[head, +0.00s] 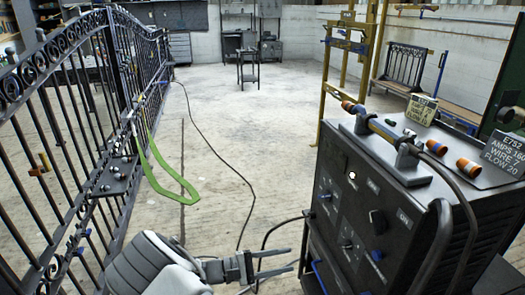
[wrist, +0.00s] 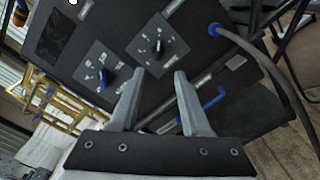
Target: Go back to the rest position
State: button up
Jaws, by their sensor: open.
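My gripper (head: 290,260) is low at the bottom middle of the head view, its two fingers apart and pointing right toward the black welding machine (head: 352,215). It is open, with nothing between the fingers. In the wrist view my gripper (wrist: 158,85) shows both fingers spread in front of the welding machine's control panel (wrist: 118,48). A blue knob (wrist: 105,78) and a black knob (wrist: 158,47) are on that panel. I cannot tell the exact gap between the fingertips and the panel.
A black scroll gate (head: 85,110) stands along the left, with a green strap (head: 165,180) hanging beside it. A torch (head: 390,130) rests on top of the welder. Dark cables (head: 225,165) run across the floor. The concrete floor (head: 260,110) in the middle is mostly clear.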

jog(key=s+d+r+m+t+y, duration=0.1)
jog(key=s+d+r+m+y, duration=0.15)
jog(key=s+r+y, duration=0.55)
jog(key=s+d+r+m+t+y, duration=0.1)
jog(key=s+d+r+m+y, duration=0.1)
jog(key=s+r+m+y, duration=0.5)
jog(key=s+d+r+m+t+y, duration=0.1)
jog(key=s+d+r+y, duration=0.2)
jog(key=s+r, duration=0.6)
notch_tip(320, 180, up, 22)
jog(key=w+p, duration=0.2)
jog(key=p, duration=1.7)
jog(key=shift+w+a+f, duration=0.2)
jog(key=shift+a+f, duration=0.05)
jog(key=shift+a, duration=0.05)
jog(key=shift+s+n, duration=0.15)
jog(key=shift+n, duration=0.1)
